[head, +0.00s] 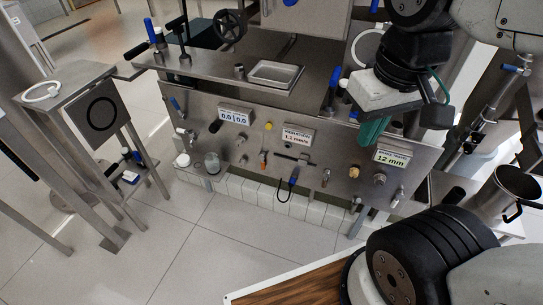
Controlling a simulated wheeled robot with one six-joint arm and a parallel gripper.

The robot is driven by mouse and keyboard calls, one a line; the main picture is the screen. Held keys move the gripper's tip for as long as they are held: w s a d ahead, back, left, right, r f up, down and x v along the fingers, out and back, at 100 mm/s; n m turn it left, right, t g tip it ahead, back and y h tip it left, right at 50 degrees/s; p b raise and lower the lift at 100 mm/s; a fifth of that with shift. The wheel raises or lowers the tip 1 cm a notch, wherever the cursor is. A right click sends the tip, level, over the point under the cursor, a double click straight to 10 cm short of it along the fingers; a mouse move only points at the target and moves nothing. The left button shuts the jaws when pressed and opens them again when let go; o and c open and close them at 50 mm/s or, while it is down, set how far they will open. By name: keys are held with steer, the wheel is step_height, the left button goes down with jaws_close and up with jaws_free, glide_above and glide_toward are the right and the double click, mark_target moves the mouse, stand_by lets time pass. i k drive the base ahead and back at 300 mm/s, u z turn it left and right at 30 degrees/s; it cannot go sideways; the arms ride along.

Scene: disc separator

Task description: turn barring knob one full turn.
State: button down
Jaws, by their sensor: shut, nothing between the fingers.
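A steel front panel (330,185) carries several knobs, levers and small displays. A round metal knob (379,179) sits on its right part, just under the "12 mm" display (391,157). A smaller knob (353,172) is to its left. I cannot tell for sure which one is the barring knob. My gripper (372,134) hangs from the upper right, in front of the panel's upper right part. Its teal fingers are shut and empty, above the two knobs and apart from them in the picture. It hides part of the panel's top edge.
A blue-handled tool (293,182) hangs low on the panel. A steel jug (505,190) stands at the right. A stand (65,90) is at the left. The tiled floor in front is clear.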

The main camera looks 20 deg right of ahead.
mark_target(215, 127)
steer(key=u, duration=0.1)
steer(key=k, duration=0.4)
steer(key=u, duration=1.5)
steer(key=i, duration=0.7)
steer(key=z, duration=0.55)
steer(key=i, duration=0.55)
steer(key=z, duration=0.9)
steer(key=i, duration=0.3)
steer(key=z, duration=0.3)
